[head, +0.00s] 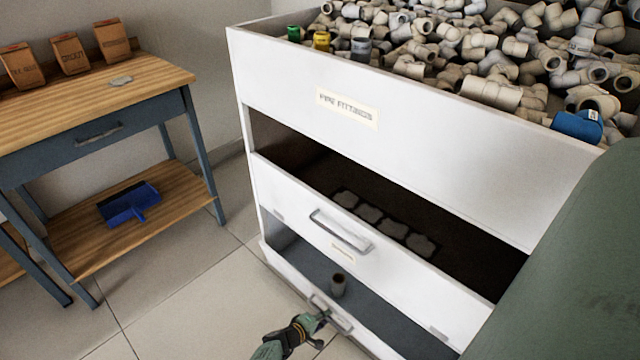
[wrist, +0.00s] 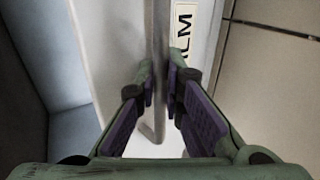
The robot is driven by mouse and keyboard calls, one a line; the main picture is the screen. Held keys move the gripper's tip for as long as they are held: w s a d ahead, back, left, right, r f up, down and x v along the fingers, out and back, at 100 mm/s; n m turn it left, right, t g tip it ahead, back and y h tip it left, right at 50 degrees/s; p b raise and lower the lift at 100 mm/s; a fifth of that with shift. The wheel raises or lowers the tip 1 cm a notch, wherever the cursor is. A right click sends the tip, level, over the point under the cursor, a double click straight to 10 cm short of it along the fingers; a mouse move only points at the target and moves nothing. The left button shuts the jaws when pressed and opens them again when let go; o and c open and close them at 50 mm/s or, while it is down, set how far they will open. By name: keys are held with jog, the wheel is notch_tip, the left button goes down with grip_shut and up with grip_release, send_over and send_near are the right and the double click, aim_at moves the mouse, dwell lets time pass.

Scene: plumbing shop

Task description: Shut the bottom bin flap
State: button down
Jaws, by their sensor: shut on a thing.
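The bottom bin flap (head: 285,278) is the white lowest front of the fittings cabinet in the head view. My gripper (head: 323,316) is at the flap's metal handle (head: 339,321), low in the picture. In the wrist view my gripper (wrist: 162,82) is shut on the handle bar (wrist: 160,45), which runs between the two purple-padded fingers. The flap's white face (wrist: 105,35) and part of a label (wrist: 184,28) show beside the bar.
Above, the middle flap (head: 290,208) is also open, with several grey pieces inside. The top bin (head: 285,70) is heaped with pipe fittings. A wooden-topped workbench (head: 110,100) stands at the left, with a blue dustpan (head: 128,203) on its shelf. Tiled floor (head: 185,290) lies clear between.

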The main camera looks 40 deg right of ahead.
aim_at(331, 308)
jog(key=shift+d+r, duration=0.3)
jog(key=shift+d, duration=0.4)
jog(key=shift+d+r, duration=0.25)
jog(key=shift+d, duration=0.4)
jog(key=shift+w+d+r, duration=0.1)
jog(key=c, duration=2)
grip_release()
jog(key=shift+o, duration=0.2)
